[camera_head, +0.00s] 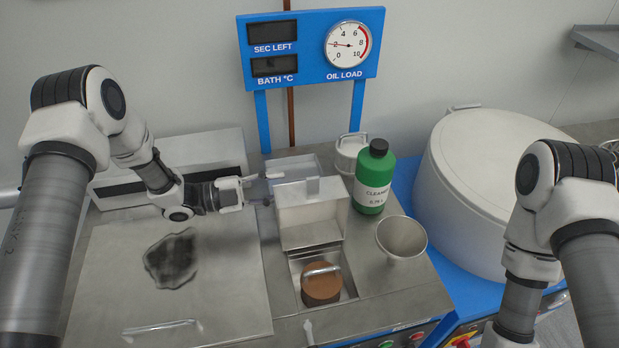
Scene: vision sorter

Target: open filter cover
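A square metal cover (312,208) stands raised on the back edge of a recessed well (345,278) in the steel counter. Inside the well sits a round brown filter (321,290) with a pale bar handle across its top. My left gripper (254,190) is to the left of the raised cover, near its upper left side. Its fingers look spread, with nothing visible between them. I cannot tell whether a fingertip touches the cover. My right arm comes down at the right edge, and its gripper is outside the picture.
A large white drum (490,190) is farther right. A flat steel plate (225,290) with a dark stain lies left. A blue gauge panel (310,75) rises behind.

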